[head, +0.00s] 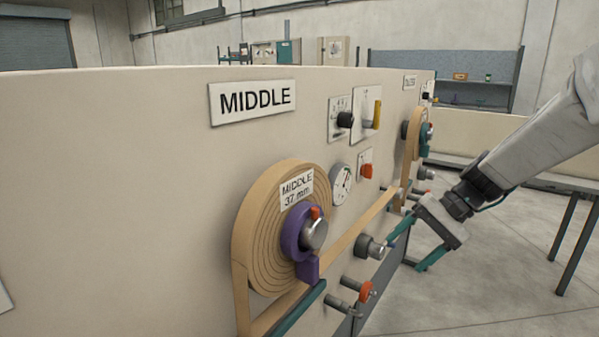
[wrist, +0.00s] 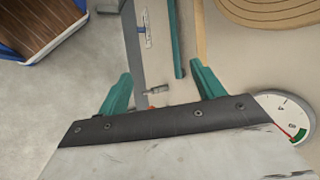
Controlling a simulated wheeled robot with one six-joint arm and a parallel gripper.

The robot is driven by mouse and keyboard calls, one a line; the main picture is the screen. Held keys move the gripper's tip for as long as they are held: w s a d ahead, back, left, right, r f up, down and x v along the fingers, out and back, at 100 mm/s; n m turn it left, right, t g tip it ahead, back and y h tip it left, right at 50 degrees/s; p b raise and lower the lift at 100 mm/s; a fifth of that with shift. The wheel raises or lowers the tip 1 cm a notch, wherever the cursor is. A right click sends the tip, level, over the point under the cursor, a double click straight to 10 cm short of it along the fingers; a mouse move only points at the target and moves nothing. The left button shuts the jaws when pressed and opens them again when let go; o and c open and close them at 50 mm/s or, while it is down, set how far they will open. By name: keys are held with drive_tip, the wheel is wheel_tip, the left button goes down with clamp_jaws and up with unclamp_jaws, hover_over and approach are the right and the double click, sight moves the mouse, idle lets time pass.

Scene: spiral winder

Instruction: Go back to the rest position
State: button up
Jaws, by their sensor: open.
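My gripper (head: 418,243) is at the right of the head view, beside the far half of the beige winder panel (head: 120,180). Its two teal fingers are apart with nothing between them. In the wrist view the open fingers (wrist: 161,88) point along the panel, past a small grey peg with a red tip. My arm reaches in from the right edge of the head view. I cannot tell how close the fingers are to the panel.
The panel carries a tan tape roll (head: 258,240) with a purple clamp (head: 292,236), a round gauge (head: 341,184), several knobs and a farther roll (head: 414,138). A dark-legged table (head: 566,240) stands at right. Open floor (head: 490,290) lies between. A blue-edged brown crate (wrist: 40,25) shows in the wrist view.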

drive_tip(key=s+d+r+n+t+h, duration=0.1)
drive_tip(key=s+h, duration=0.3)
drive_tip(key=s, duration=0.9)
drive_tip(key=s+d+r+n+t+h, duration=0.1)
drive_tip(key=s+d+r+n+h, duration=0.1)
drive_tip(key=s, duration=1.2)
wheel_tip(320, 180, up, 2)
drive_tip(key=shift+n+h, duration=0.7)
drive_tip(key=shift+h, duration=0.5)
